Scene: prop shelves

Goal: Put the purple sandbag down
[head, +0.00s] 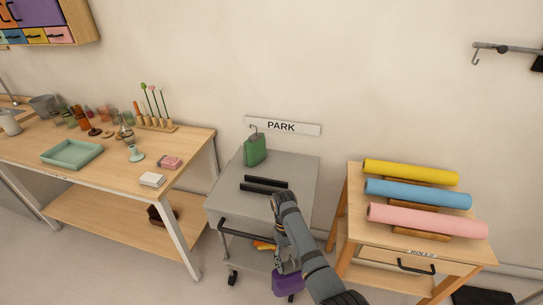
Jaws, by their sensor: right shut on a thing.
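The purple sandbag (288,283) hangs low in front of the grey cart (225,196), below the cart's top. My right gripper (283,262) is shut on it at its upper end; my forearm and wrist cover part of the grip and of the bag's top. I cannot tell whether the bag touches anything below it. A green sandbag (255,150) with a hooked handle stands on the back left of the cart top. My left gripper is not in view.
Two dark bars (265,185) lie across the cart top, with bare room around them. The wooden table (90,175) is at left; the roll stand (395,245) with coloured rolls is at right.

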